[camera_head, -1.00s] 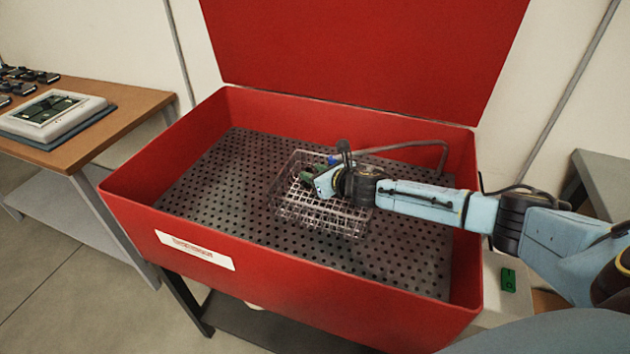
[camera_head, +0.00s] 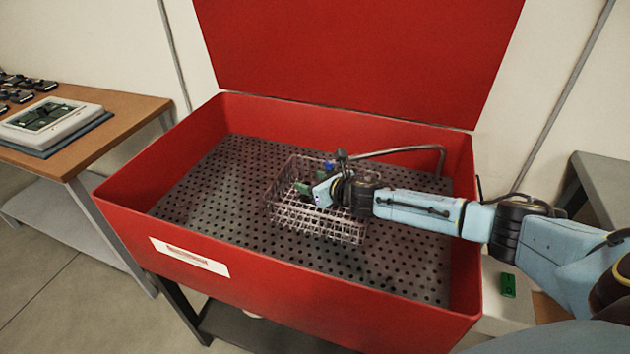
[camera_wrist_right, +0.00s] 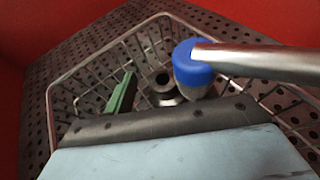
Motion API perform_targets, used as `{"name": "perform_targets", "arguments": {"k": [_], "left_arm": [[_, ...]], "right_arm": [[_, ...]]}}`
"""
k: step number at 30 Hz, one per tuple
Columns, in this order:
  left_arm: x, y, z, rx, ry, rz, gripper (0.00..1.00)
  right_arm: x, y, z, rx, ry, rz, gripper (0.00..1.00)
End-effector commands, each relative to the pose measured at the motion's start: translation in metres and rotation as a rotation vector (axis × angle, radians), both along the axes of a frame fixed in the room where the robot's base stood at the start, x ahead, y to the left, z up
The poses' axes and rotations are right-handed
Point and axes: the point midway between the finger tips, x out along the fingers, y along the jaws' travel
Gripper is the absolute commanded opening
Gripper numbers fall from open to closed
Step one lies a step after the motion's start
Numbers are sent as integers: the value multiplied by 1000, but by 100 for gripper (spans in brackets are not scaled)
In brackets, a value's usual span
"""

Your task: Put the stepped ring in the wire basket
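The wire basket (camera_head: 318,222) stands on the perforated floor of the red tub; its rim also shows in the right wrist view (camera_wrist_right: 68,82). My right gripper (camera_head: 310,189) is low over the basket, pointing down into it. One green finger shows left of centre in the wrist view; the other is hidden, probably behind the blue nozzle. The stepped ring (camera_wrist_right: 163,88), a small metal piece with a dark hole, shows inside the basket, apart from the visible finger. Its lower part is hidden by my gripper body. My left gripper is not in view.
A bent metal pipe (camera_head: 405,150) with a blue nozzle (camera_wrist_right: 193,68) hangs over the basket, very close to my right gripper. The red tub (camera_head: 125,200) has high walls and a raised lid. Its perforated floor is clear left of the basket.

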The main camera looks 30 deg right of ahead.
Motion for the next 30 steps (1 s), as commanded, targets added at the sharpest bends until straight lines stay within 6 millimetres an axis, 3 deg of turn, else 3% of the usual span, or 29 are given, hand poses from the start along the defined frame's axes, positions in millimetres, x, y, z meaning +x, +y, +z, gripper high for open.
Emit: {"name": "perform_targets", "arguments": {"k": [8,13,22,30], "left_arm": [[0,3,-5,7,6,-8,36],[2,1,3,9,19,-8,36],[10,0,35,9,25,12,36],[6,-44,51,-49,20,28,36]], "right_arm": [[0,0,-4,0,-1,0,56],[-2,0,12,1,-1,1,56],[-54,-10,35,-1,3,1,56],[-93,-18,50,-1,3,0,56]]}}
